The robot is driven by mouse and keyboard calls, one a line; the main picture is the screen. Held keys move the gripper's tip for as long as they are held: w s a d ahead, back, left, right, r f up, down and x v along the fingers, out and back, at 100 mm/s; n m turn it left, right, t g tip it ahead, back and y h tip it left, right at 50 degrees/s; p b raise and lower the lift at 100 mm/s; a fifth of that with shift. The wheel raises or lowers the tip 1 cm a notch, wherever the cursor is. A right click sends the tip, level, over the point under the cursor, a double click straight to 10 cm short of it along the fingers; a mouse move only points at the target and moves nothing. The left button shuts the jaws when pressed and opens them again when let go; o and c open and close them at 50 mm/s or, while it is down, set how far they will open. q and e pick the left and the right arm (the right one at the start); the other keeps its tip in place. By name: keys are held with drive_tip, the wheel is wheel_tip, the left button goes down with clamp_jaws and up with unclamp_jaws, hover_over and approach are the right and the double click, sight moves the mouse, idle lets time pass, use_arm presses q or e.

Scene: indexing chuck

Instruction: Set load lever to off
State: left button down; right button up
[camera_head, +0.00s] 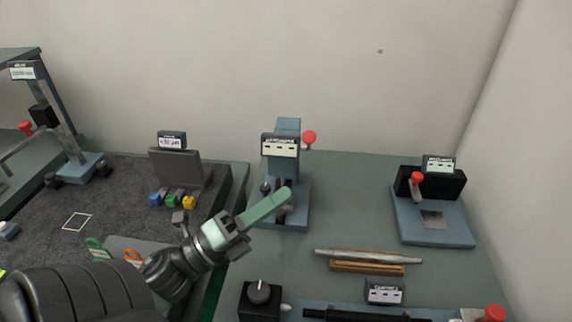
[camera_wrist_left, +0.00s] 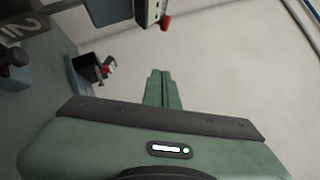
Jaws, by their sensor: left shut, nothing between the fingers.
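Several red-knobbed levers are in view, and the labels are too small to tell which is the load lever. One red knob (camera_head: 309,137) is at the upper right of the blue-grey central device (camera_head: 287,160). Another red-knobbed lever (camera_head: 417,178) is on the right-hand station. My left gripper (camera_head: 284,194), with green fingers, is shut and empty in front of the central device's lower part, partly hiding it. In the left wrist view the shut fingers (camera_wrist_left: 159,78) point up, with a red knob (camera_wrist_left: 165,22) beyond them. My right gripper is not in view.
A metal rod (camera_head: 368,256) lies on a wooden rest at the bench's right-centre. A black dial box (camera_head: 259,297) stands at the front. Another red knob (camera_head: 494,313) is at the front right. Bare bench lies between the centre and right stations.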

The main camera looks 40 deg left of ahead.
sight(306, 143)
use_arm(q)
drive_tip(key=w+r+p, duration=0.4)
drive_tip(key=w, duration=0.4)
drive_tip(key=shift+w+a+r+p, duration=0.2)
drive_tip(key=shift+w+p, duration=0.05)
drive_tip(key=shift+p, duration=0.05)
